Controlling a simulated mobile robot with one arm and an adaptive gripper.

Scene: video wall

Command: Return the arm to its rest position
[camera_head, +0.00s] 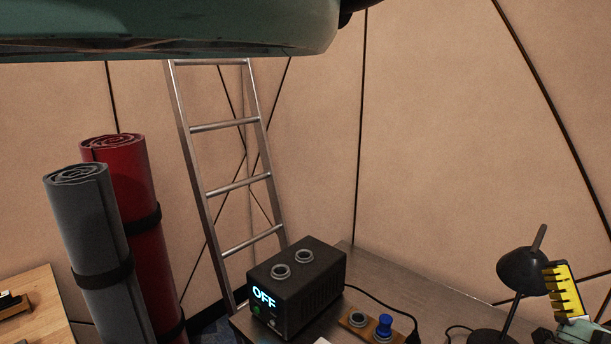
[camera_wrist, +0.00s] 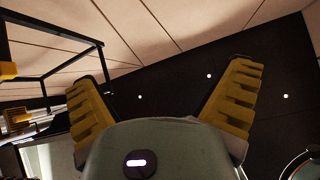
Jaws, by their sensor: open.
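My gripper (camera_wrist: 162,95) shows in the wrist view with its two yellow ribbed fingers spread wide apart. Nothing is between them. Behind the fingers are a dark panel with small white lights and beige wall panels. In the head view, a yellow ribbed finger (camera_head: 565,290) of my gripper shows at the lower right edge, in front of or beside a black desk lamp (camera_head: 522,272). The rest of the gripper there is cut off by the frame. A large green-grey part of my own body fills the top left of the head view.
A black box (camera_head: 312,290) reading "OFF" stands on a grey table (camera_head: 432,300), beside a wooden block with a blue knob (camera_head: 384,325). A metal ladder (camera_head: 228,188) leans behind. Grey (camera_head: 92,235) and red (camera_head: 133,210) rolled mats stand left, near a wooden table (camera_head: 38,310).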

